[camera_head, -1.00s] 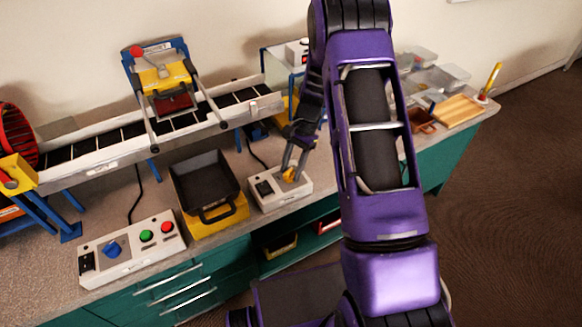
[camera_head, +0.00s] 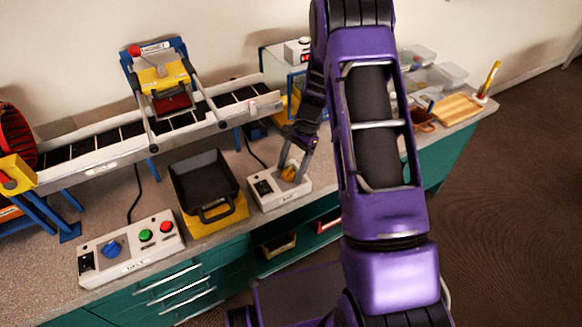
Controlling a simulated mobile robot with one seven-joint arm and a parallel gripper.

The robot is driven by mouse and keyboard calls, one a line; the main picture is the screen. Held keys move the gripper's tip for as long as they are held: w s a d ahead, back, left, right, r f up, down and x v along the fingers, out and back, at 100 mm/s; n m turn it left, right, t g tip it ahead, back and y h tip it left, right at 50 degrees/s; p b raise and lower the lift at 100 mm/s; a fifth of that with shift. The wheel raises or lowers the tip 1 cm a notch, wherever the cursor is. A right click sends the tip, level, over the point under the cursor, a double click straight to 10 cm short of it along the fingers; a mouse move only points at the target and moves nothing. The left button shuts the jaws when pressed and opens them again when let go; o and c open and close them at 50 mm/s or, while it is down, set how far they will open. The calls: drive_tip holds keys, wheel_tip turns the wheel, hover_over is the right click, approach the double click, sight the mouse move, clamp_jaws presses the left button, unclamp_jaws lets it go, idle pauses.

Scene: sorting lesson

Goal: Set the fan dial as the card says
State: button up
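A white control box (camera_head: 268,203) stands on the bench, with a black switch (camera_head: 263,187) on its left and a yellow dial (camera_head: 289,174) on its right. My gripper (camera_head: 292,172) reaches down to the yellow dial, one finger on each side of it. The fingers look closed around the dial, though the contact is small in view. The dial's pointer and markings are too small to read. I cannot make out a card with a setting in this view.
A black pan on a yellow base (camera_head: 222,213) stands just left of the box. Further left is another box (camera_head: 128,250) with a blue dial, green and red buttons. A conveyor (camera_head: 110,148) runs behind.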

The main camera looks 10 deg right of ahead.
drive_tip(key=p+v, duration=0.1)
drive_tip(key=v, duration=1.6)
drive_tip(key=shift+r+p, duration=0.2)
drive_tip(key=shift+p, duration=0.1)
drive_tip(key=shift+d, duration=0.15)
